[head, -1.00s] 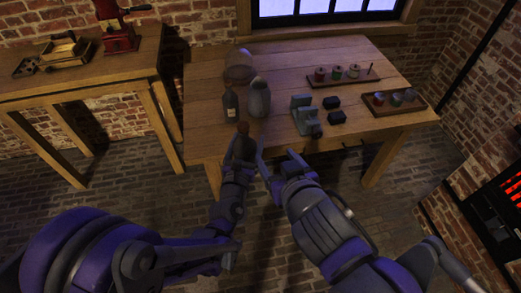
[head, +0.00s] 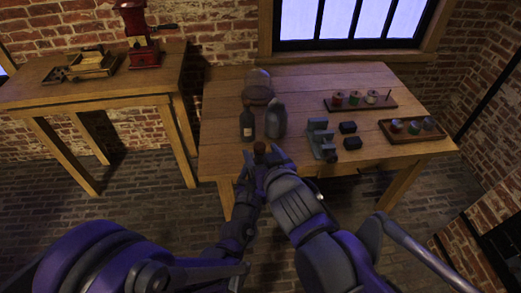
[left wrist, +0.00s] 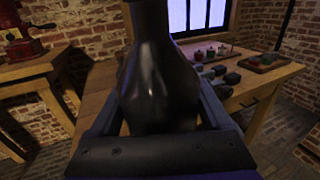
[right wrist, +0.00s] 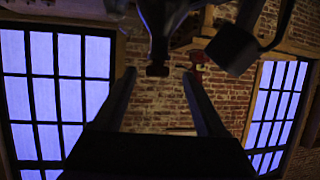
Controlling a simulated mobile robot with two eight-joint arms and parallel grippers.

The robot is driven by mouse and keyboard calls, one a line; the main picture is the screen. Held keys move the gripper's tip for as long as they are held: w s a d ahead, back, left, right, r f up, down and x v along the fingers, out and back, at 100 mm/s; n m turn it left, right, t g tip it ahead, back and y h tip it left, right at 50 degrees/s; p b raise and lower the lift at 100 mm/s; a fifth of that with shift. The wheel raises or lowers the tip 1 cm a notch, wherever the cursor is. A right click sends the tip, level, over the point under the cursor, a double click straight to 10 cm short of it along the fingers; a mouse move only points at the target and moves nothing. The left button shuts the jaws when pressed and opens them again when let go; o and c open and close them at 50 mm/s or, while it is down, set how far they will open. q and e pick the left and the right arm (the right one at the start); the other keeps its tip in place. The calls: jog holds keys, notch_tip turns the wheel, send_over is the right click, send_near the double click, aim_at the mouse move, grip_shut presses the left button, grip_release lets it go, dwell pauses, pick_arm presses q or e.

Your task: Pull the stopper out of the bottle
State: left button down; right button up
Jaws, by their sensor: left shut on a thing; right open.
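My left gripper (left wrist: 160,130) is shut around the body of a dark, glossy bottle (left wrist: 158,70), whose top is cut off in the left wrist view. In the head view the bottle's brownish stopper (head: 259,147) shows above my left gripper (head: 256,170), in front of the table. My right gripper (head: 277,156) is close beside it on the right.
The wooden table (head: 220,165) holds another dark bottle (head: 247,121), a grey jug (head: 275,118), a glass dome (head: 258,88), a grey vise-like device (head: 321,139), black blocks (head: 348,127), a spool rack (head: 357,100) and a jar tray (head: 412,129). A side table (head: 150,90) stands left.

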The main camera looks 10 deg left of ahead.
jog(key=shift+x, duration=0.8)
grip_shut()
jog(key=shift+r, duration=0.1)
dwell(0.4)
jog(key=shift+r, duration=1)
jog(key=shift+r, duration=0.1)
